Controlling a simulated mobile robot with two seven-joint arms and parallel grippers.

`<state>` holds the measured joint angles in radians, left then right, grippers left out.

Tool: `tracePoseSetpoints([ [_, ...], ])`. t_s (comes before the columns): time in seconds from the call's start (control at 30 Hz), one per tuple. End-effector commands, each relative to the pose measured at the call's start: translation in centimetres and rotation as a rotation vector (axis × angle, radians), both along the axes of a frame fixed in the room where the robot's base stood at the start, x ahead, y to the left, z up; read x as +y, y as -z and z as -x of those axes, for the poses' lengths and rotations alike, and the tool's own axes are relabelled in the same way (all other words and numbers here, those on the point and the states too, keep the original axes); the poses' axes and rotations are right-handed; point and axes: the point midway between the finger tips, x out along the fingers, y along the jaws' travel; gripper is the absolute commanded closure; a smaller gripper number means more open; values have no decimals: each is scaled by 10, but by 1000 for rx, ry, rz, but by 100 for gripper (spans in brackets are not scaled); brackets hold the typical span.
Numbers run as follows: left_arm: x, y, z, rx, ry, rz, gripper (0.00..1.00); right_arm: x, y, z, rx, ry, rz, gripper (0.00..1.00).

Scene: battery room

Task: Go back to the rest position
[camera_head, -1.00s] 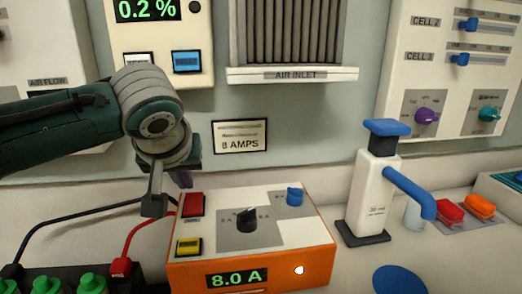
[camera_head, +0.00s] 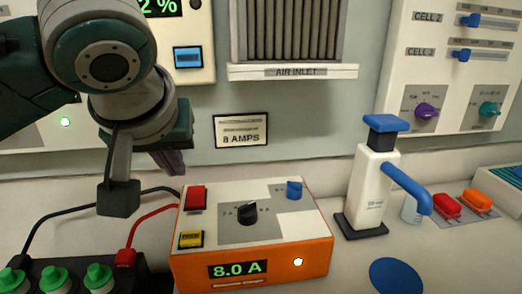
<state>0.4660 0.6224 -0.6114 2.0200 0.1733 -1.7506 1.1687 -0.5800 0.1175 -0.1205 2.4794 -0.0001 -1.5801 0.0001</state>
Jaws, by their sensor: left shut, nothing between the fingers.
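My left gripper (camera_head: 145,180) hangs from the upper left, fingers pointing down, shut and empty. It is above and left of the orange charger box (camera_head: 250,262), in front of the wall and apart from the box. The charger display reads 8.0 A. On its top are a red button (camera_head: 195,198), a yellow button (camera_head: 190,239), a black knob (camera_head: 247,211) and a blue knob (camera_head: 294,190). My left forearm and wrist cover part of the wall panel at upper left. My right gripper does not show.
A white dispenser with a blue spout (camera_head: 374,190) stands right of the charger. A battery with green caps (camera_head: 55,276) is at lower left, with black and red cables. Red (camera_head: 446,206) and orange (camera_head: 477,201) blocks lie at right. An air inlet (camera_head: 292,71) and panels line the wall.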

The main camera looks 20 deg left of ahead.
Motion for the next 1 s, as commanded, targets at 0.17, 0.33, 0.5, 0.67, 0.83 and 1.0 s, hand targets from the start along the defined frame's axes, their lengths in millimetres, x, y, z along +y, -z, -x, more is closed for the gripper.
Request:
tracePoseSetpoints([
  [0.17,0,0,0,0,1,0,100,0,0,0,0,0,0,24],
  [0.33,-20,18,17,54,97,17,100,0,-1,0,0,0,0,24],
  [0.5,-64,57,74,174,352,67,100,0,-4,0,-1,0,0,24],
  [0.67,-80,76,127,243,523,82,100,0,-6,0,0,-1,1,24],
  [0.83,-80,86,170,299,621,71,100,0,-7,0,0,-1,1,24],
  [1.0,-71,90,211,360,688,43,100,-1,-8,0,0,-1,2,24],
])
